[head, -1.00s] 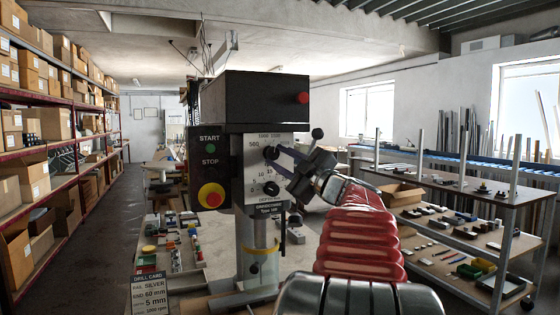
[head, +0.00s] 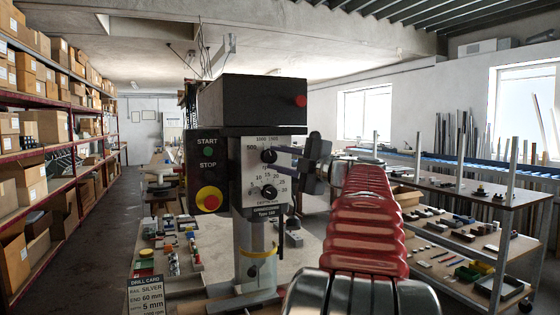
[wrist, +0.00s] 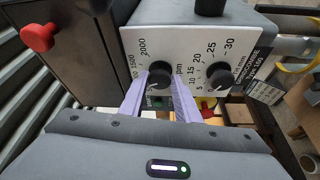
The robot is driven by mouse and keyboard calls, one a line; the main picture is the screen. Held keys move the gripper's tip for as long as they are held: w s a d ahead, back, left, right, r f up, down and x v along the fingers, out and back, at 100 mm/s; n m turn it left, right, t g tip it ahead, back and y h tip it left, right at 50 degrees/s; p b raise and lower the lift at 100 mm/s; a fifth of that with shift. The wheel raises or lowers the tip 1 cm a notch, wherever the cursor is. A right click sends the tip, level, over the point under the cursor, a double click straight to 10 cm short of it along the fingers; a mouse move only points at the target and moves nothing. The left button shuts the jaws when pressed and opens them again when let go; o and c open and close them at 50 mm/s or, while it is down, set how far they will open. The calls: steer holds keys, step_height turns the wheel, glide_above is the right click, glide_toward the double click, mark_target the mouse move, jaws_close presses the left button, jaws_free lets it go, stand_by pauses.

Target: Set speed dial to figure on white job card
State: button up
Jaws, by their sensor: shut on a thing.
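The speed dial (head: 268,156) is the upper black knob on the white panel of the drill head. In the wrist view the speed dial (wrist: 159,74) sits beside a printed scale that shows 1500 and 2000. My gripper (wrist: 160,92) is shut on it, with one lilac finger on each side. In the head view my gripper (head: 279,152) reaches it from the right. The dial's exact setting is too small and partly covered to read. The white job card (head: 146,296) stands at the lower left; it is headed DRILL CARD, and its lowest line seems to read 1000 rpm.
A second black knob (head: 269,191) with a 5-to-30 scale sits just below the dial. The START/STOP box (head: 208,175) with a red-and-yellow button is left of the panel. A red knob (wrist: 38,37) sticks out from the drill housing.

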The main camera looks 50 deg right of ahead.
steer(key=shift+f, duration=0.25)
steer(key=o, duration=1)
steer(key=shift+r, duration=0.15)
steer(key=shift+o, duration=0.2)
steer(key=shift+s, duration=0.1)
steer(key=s+a+f, duration=0.1)
steer(key=s+a, duration=0.1)
steer(key=s, duration=1.1)
steer(key=shift+s, duration=0.2)
steer(key=shift+w, duration=0.1)
